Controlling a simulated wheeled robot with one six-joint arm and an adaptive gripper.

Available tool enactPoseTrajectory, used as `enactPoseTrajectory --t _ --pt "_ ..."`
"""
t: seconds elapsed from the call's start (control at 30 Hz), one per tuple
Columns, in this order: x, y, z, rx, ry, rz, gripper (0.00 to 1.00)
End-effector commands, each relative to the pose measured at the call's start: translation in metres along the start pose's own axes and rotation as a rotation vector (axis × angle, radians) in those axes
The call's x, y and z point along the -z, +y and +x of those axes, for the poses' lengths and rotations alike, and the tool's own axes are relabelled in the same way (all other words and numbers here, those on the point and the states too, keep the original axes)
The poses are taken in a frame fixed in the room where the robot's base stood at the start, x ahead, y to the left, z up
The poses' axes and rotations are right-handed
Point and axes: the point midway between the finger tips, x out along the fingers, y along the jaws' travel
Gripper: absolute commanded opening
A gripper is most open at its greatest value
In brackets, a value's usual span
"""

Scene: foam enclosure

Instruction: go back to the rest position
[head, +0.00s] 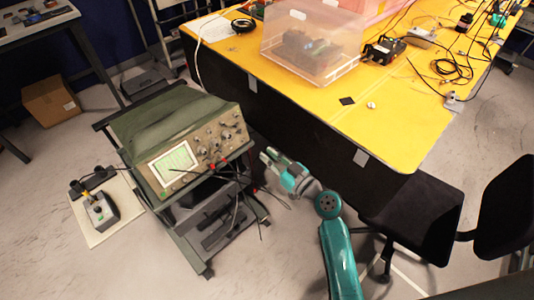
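My gripper (266,155) is at the end of my teal arm, in the middle of the head view. It is in front of the yellow table's dark side and just right of the oscilloscope (193,146). No object shows in it. It is too small to tell whether the fingers are open or shut.
The oscilloscope stands on a dark cart (205,235) with hanging cables. The yellow table (390,120) holds a clear plastic bin (315,45), cables and small devices. A black chair (425,215) is at the right. A control box (100,210) lies at the left. Bare floor shows at lower left.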

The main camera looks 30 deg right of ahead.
Motion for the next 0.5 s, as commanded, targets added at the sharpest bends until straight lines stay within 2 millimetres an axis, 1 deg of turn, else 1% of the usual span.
enactPoseTrajectory --t 0.37,0.43,0.5 --pt "0.000 0.000 0.000 0.000 0.000 0.000 0.18" --pt "-0.003 -0.002 -0.002 -0.004 -0.006 0.004 0.18" --pt "-0.010 -0.006 -0.008 -0.015 -0.023 0.012 0.18"
